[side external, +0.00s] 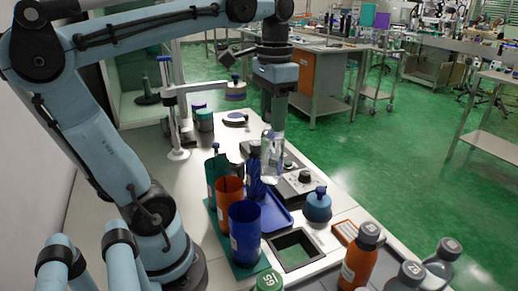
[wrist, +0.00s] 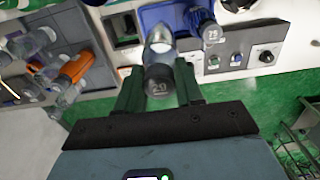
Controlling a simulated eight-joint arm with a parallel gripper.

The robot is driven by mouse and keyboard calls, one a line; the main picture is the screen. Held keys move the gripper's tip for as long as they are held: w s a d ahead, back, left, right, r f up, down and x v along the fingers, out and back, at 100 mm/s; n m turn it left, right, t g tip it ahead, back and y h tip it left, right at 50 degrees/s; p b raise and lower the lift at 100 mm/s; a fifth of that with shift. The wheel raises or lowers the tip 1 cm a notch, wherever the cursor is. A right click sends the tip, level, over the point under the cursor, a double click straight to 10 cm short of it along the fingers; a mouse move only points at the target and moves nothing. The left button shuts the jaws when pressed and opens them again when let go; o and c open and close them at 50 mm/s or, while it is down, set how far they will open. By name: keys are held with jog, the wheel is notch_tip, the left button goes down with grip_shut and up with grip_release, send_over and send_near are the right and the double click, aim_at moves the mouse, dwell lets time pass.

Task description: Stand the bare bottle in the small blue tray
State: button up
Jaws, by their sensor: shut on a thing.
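The bare bottle (side external: 271,166) is clear, with a dark cap marked 20 (wrist: 160,80) in the wrist view. My gripper (side external: 272,122) is shut on it near its top and holds it roughly upright. In the wrist view the cap sits between the fingers (wrist: 159,90). The small blue tray (side external: 273,214) lies below it on the bench, partly hidden by sleeves in front. In the wrist view the bottle's lower end overlaps the tray (wrist: 180,14); I cannot tell its exact height. A blue-sleeved bottle (side external: 254,172) stands at the tray, also visible in the wrist view (wrist: 203,24).
Teal, orange (side external: 229,198) and blue (side external: 245,232) sleeves stand on a green mat in front of the tray. A control panel with knobs (side external: 304,178) is behind it. A blue round-topped object (side external: 317,206) is to the right. An orange bottle (side external: 359,258) and clear bottles are front right.

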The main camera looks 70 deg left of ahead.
aim_at(272, 162)
jog(key=shift+f, duration=5.95)
jog(key=o, duration=1)
jog(key=shift+o, duration=0.2)
jog(key=shift+r, duration=0.1)
notch_tip(272, 162, up, 12)
jog(key=shift+f, duration=0.15)
jog(key=w+d+f+t, duration=0.2)
jog(key=d+f+t, duration=0.5)
jog(key=f, duration=0.4)
jog(key=shift+w+d+f, duration=0.15)
jog(key=shift+d+f, duration=0.2)
jog(key=shift+d, duration=0.15)
